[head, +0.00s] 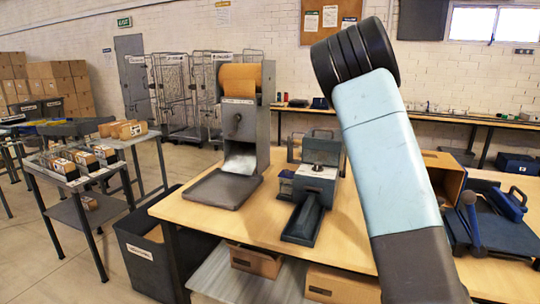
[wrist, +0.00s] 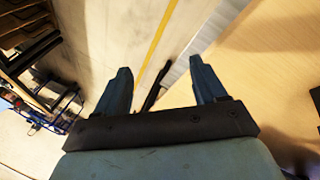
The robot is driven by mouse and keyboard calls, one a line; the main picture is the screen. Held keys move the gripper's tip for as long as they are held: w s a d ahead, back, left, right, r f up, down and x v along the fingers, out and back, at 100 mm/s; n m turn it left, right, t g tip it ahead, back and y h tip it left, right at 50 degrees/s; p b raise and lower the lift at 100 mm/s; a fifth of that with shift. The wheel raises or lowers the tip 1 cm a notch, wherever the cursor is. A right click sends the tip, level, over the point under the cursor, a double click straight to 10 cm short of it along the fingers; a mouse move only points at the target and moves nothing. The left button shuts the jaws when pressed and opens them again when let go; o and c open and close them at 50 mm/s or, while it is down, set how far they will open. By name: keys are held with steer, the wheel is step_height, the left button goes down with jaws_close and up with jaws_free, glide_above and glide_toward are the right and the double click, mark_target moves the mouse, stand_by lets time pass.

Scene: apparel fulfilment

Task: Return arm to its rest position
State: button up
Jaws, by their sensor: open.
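My arm rises at the right of the head view, with its dark joint upright above the wooden workbench (head: 262,215). My gripper is out of sight in the head view. In the wrist view my gripper (wrist: 161,85) has its two blue-grey fingers spread apart. Nothing is between the fingers. Behind them are the floor with a yellow line (wrist: 158,42) and a wooden surface (wrist: 265,75).
On the bench stand a grey dispenser with an orange roll (head: 240,80), a blue-grey machine (head: 313,185) and a blue device (head: 490,215). A black bin (head: 150,255) stands at the bench's left end. A small table (head: 75,180) holds boxes at left. Floor is free at lower left.

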steer(key=s+a+r+n+t+y, duration=0.2)
steer(key=a+r+n+t+y, duration=0.25)
steer(key=a+r+n, duration=0.6)
steer(key=s+a+r+n+t, duration=0.1)
steer(key=s+a+r, duration=0.1)
steer(key=s+r, duration=0.2)
steer(key=s+a+r+n+t+h, duration=0.1)
steer(key=s+a+r+n+t, duration=0.1)
steer(key=r, duration=0.6)
steer(key=s+a+r+n+t, duration=0.1)
steer(key=s+a+r+t, duration=0.1)
steer(key=s+a+r, duration=0.2)
step_height(320, 180, up, 3)
steer(key=shift+s+f+n+h, duration=0.1)
steer(key=shift+s+n+h, duration=0.25)
steer(key=shift+s, duration=0.8)
steer(key=shift+d, duration=0.1)
